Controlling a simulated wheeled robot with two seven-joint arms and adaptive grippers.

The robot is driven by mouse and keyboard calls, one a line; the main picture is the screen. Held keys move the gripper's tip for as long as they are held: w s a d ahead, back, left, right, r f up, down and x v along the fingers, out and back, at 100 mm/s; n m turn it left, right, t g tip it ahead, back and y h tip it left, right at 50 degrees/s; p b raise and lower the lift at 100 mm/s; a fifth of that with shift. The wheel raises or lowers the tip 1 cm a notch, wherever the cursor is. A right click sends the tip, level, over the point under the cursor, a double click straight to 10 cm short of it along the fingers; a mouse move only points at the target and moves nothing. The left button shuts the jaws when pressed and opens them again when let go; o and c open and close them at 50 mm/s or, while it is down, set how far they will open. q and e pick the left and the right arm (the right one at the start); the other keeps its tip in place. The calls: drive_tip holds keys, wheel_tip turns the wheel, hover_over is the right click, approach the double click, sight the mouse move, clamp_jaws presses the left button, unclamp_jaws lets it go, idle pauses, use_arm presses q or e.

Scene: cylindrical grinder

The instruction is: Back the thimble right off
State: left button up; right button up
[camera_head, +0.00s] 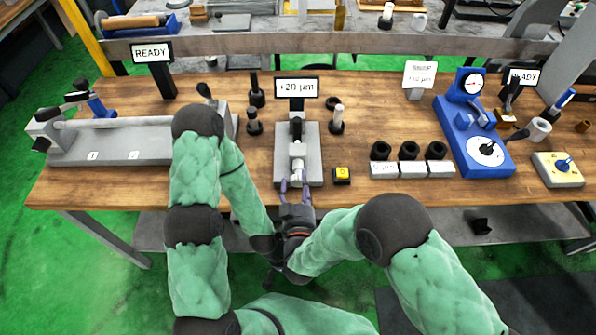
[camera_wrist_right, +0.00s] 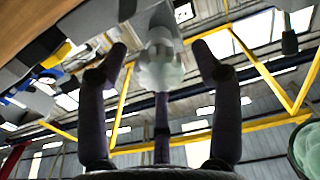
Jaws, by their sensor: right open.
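The micrometer stand (camera_head: 313,150) is a grey block at the middle of the bench, with a +20 µm display (camera_head: 297,87) behind it. Its pale thimble (camera_head: 297,169) points toward me at the near end, and it shows in the right wrist view (camera_wrist_right: 160,68). My right gripper (camera_head: 295,185) is open at the stand's near edge. Its fingers (camera_wrist_right: 160,50) stand on either side of the thimble, with visible gaps. My left arm (camera_head: 200,165) bends down in front of the bench; its gripper (camera_head: 268,262) is dark and partly hidden behind the right arm.
A yellow button box (camera_head: 341,175) sits just right of the stand. Black posts (camera_head: 254,122) stand to its left. A grey bench fixture (camera_head: 120,143) lies left.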

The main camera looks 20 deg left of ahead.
drive_tip(key=shift+w, duration=0.1)
drive_tip(key=c, duration=1.1)
drive_tip(key=shift+c, duration=0.2)
drive_tip(key=shift+r+n, duration=0.1)
drive_tip(key=shift+n, duration=0.4)
drive_tip(key=o, duration=1.1)
drive_tip(key=shift+o, duration=0.2)
